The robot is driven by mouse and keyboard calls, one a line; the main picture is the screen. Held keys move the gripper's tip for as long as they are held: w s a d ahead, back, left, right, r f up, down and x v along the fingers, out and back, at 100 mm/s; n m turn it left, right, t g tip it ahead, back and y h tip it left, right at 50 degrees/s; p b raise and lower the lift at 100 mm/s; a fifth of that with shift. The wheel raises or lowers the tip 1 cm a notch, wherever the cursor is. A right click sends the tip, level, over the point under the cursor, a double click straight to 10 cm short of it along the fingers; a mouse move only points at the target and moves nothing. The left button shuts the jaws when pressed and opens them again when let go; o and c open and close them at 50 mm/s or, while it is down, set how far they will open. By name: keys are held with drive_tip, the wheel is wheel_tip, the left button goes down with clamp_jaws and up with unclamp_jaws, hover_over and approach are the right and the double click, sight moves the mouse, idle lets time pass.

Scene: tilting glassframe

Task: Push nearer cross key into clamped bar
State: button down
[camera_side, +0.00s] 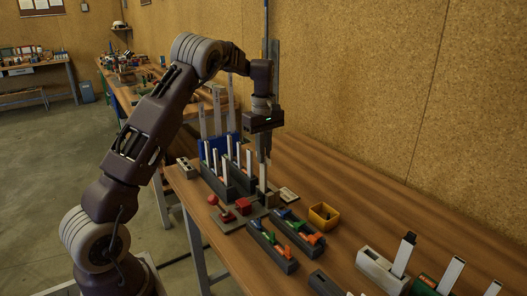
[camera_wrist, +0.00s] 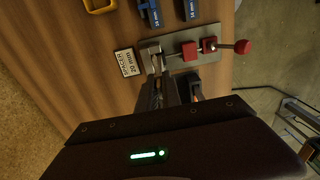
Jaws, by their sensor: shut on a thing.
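My gripper (camera_side: 263,157) points straight down above the clamp fixture and is shut on a pale upright bar (camera_side: 262,178). The bar's lower end is at the clamp base plate (camera_side: 232,217); whether it is fully seated there is hidden. In the wrist view my gripper's fingers (camera_wrist: 173,88) reach toward the metal clamp jaws (camera_wrist: 152,52). Red clamp blocks (camera_wrist: 190,50) and a red knob (camera_wrist: 242,47) sit beside them. Small green, blue and orange pieces, possibly the cross keys, lie in two dark trays (camera_side: 262,246). I cannot see a key in the bar.
A yellow bin (camera_side: 323,216) stands right of the trays. A spacer plate (camera_wrist: 127,62) lies beside the clamp. Dark racks with upright pale bars (camera_side: 220,172) stand behind it. More blocks holding bars (camera_side: 382,267) are at the front right. The cork wall is close on the right.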

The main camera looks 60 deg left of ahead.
drive_tip(key=c, duration=1.5)
unclamp_jaws()
drive_tip(key=shift+o, duration=0.2)
wheel_tip(320, 180, up, 7)
drive_tip(key=shift+f, duration=0.1)
